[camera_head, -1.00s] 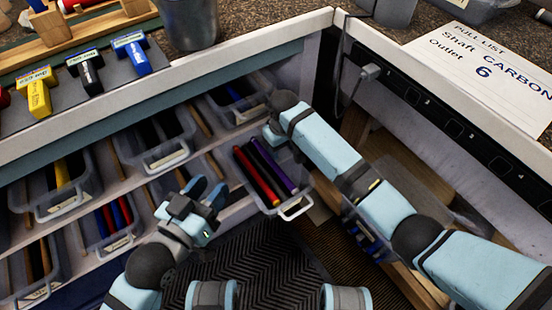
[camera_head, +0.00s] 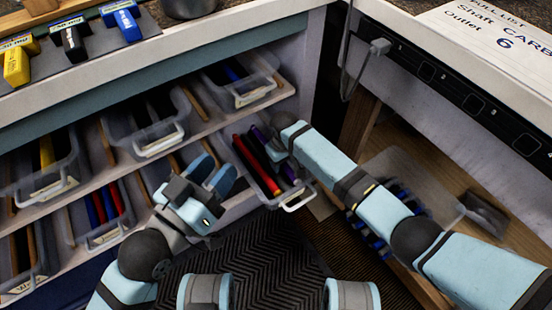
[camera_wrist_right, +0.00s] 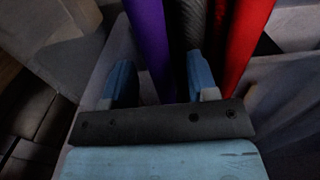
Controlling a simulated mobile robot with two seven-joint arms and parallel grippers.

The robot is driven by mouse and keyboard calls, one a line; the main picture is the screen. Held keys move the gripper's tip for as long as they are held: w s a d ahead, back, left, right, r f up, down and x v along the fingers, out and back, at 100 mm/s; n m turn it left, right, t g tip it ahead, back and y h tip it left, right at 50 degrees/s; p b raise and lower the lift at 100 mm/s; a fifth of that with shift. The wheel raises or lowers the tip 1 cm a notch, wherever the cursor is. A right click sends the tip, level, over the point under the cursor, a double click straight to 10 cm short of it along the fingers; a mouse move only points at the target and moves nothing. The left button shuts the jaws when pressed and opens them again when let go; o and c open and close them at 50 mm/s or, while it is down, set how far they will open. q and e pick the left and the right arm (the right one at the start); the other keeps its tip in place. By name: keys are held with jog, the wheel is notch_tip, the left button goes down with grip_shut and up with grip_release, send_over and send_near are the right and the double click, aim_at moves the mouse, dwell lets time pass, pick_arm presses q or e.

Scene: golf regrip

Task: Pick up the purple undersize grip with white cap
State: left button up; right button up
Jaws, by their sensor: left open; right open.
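The purple grip (camera_head: 289,173) lies in a clear pulled-out bin beside a black grip and a red grip (camera_head: 257,165). My right gripper (camera_head: 277,152) is open over the bin and hides part of the purple grip. In the right wrist view, the purple grip (camera_wrist_right: 149,45) runs between the two open fingers (camera_wrist_right: 162,80). The black grip (camera_wrist_right: 187,28) is close by the right-hand finger, with the red grip (camera_wrist_right: 243,45) outside it. I cannot make out a white cap. My left gripper (camera_head: 215,172) is open and empty, left of the bin.
The bin's white handle (camera_head: 297,200) faces the front. Other clear bins (camera_head: 150,130) with grips fill the shelves at left. A counter with yellow, black and blue items runs above. A power strip (camera_head: 470,105) lines the right wall. Black ridged matting (camera_head: 250,260) covers the floor.

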jog(key=shift+f, duration=0.1)
jog(key=c, duration=0.9)
